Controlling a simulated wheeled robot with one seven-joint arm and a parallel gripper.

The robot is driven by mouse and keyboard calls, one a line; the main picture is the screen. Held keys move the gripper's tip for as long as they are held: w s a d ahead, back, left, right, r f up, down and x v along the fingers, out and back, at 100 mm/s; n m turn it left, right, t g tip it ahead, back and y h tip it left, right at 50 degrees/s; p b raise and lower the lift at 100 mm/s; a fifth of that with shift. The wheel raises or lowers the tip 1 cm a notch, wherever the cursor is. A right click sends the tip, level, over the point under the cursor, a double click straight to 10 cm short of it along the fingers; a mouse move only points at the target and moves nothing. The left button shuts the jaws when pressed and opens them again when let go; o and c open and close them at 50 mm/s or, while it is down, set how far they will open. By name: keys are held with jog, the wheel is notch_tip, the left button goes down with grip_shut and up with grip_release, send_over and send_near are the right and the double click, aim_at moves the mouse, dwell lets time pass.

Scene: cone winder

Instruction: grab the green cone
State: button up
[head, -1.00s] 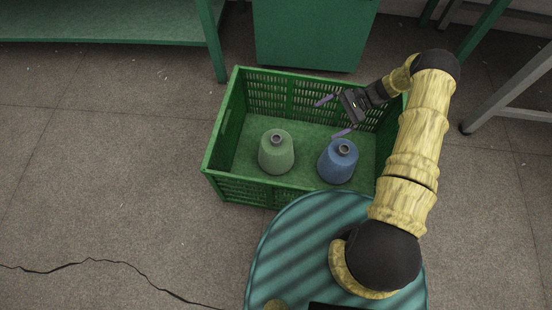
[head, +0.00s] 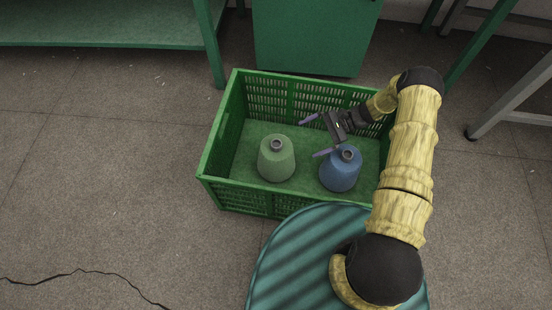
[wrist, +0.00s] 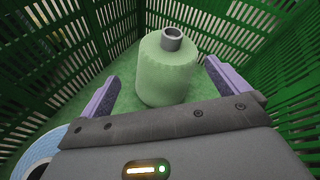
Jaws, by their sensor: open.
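The green cone (head: 276,160) stands upright on the floor of the green crate, left of the blue cone. In the wrist view the green cone (wrist: 167,70) stands ahead of my gripper, between the lines of its two fingers and a little beyond their tips. My gripper (head: 312,136) is open and empty, up and to the right of the green cone in the head view. Its purple fingers (wrist: 163,80) are spread wide. The blue cone (head: 341,168) stands upright beside it, and a part of it shows at the lower left of the wrist view (wrist: 42,150).
The green crate (head: 240,196) has slatted walls around both cones. My arm reaches in over its right side. A green cabinet (head: 312,35) stands behind the crate, a green table (head: 100,25) at the back left. Floor is clear at left.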

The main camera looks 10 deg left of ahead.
aim_at(281, 152)
jog(key=b+x, duration=0.2)
jog(key=x, duration=0.4)
jog(key=shift+a, duration=0.15)
jog(key=shift+s+f, duration=0.1)
jog(key=shift+s+a+f+b, duration=0.2)
jog(key=shift+a+f+b, duration=0.2)
jog(key=shift+b, duration=0.3)
jog(key=b+x, duration=0.2)
jog(key=x, duration=0.1)
jog(key=shift+a+f, duration=0.1)
jog(key=shift+s+a+b, duration=0.2)
jog(key=shift+a+b, duration=0.1)
jog(key=shift+a, duration=0.15)
jog(key=shift+c, duration=0.2)
